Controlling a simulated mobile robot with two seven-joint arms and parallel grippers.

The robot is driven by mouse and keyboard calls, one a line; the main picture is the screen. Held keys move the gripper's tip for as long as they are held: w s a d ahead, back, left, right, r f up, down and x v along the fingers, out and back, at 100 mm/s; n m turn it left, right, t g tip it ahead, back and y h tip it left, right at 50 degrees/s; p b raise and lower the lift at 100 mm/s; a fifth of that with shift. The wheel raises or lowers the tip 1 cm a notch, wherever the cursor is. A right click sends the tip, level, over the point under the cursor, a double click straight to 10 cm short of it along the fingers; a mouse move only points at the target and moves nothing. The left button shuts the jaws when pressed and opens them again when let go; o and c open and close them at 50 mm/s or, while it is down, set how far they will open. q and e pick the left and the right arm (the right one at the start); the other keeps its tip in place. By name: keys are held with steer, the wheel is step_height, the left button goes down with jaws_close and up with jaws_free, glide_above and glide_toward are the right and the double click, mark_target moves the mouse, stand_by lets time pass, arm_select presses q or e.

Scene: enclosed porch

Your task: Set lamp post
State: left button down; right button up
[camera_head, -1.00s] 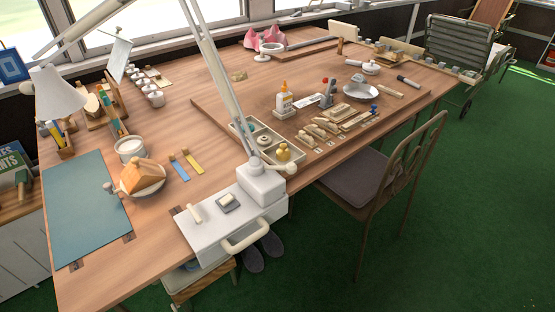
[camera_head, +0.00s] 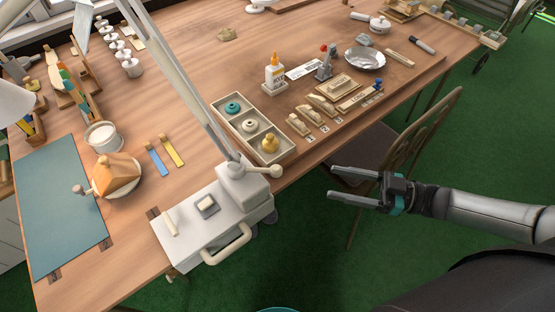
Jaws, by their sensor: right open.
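I cannot tell for sure which piece is the lamp post. A small dark blue upright piece (camera_head: 378,86) stands at the right end of a row of wooden pieces (camera_head: 321,105) on a brown board. A small tool stand with a red top (camera_head: 326,62) is behind that row. A large white jointed desk lamp arm (camera_head: 190,75) rises from a white base unit (camera_head: 212,222) at the table's front edge. My right gripper (camera_head: 333,183) is open and empty, over the green floor beside the chair, in front of the table. My left gripper is not in view.
A sectioned tray (camera_head: 282,158) holds a teal ring, a white ring and a yellow knob. A glue bottle (camera_head: 273,75), a metal bowl (camera_head: 365,60) and a blue mat (camera_head: 58,220) are on the table. A chair (camera_head: 408,140) stands at its right edge.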

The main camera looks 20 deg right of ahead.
mark_target(276, 170)
steer(key=x, duration=1.3)
steer(key=shift+w+a+b, duration=0.25)
steer(key=shift+a+b, duration=0.05)
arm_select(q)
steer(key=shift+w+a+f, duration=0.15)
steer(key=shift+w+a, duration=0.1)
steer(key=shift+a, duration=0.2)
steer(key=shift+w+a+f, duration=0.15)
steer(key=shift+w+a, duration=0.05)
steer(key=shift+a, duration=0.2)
arm_select(e)
steer(key=shift+w+a, duration=0.2)
steer(key=shift+a, duration=0.05)
steer(key=c, duration=0.9)
jaws_close()
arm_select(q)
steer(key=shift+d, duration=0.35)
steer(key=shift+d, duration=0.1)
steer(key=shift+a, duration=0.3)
